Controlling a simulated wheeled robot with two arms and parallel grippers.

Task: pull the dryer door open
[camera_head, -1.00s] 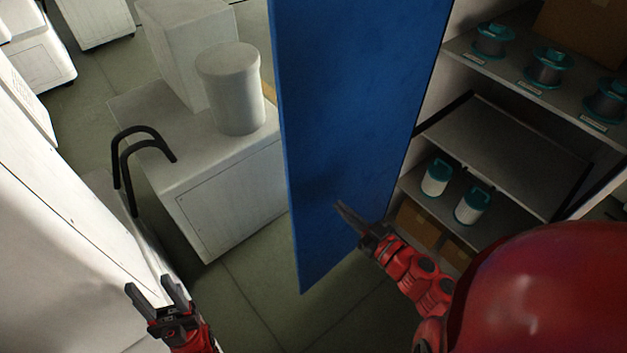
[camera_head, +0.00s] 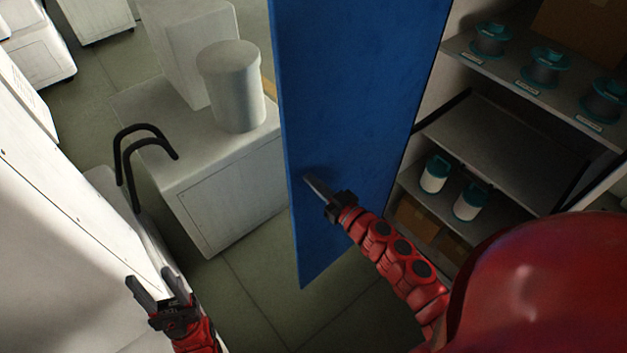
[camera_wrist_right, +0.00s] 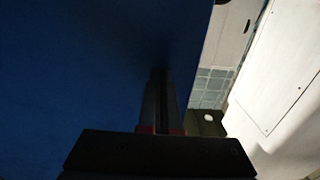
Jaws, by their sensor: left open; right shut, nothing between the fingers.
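The blue door (camera_head: 352,110) stands swung out from a shelved cabinet, its free edge toward the left. It fills the left of the right wrist view (camera_wrist_right: 80,70). My right gripper (camera_head: 309,180) is shut and empty, its fingertips close to the door's inner face near the free edge. The fingers also show in the right wrist view (camera_wrist_right: 160,85), against the blue panel; I cannot tell whether they touch it. My left gripper (camera_head: 150,283) is open and empty at the lower left, beside a white machine panel. No handle shows on the visible face of the door.
Cabinet shelves (camera_head: 500,150) hold several spools and boxes at the right. A white cabinet (camera_head: 235,195) carrying a white canister (camera_head: 232,85) stands behind the door. A black bent tube handle (camera_head: 140,150) rises at the left. Green floor (camera_head: 260,285) is clear below.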

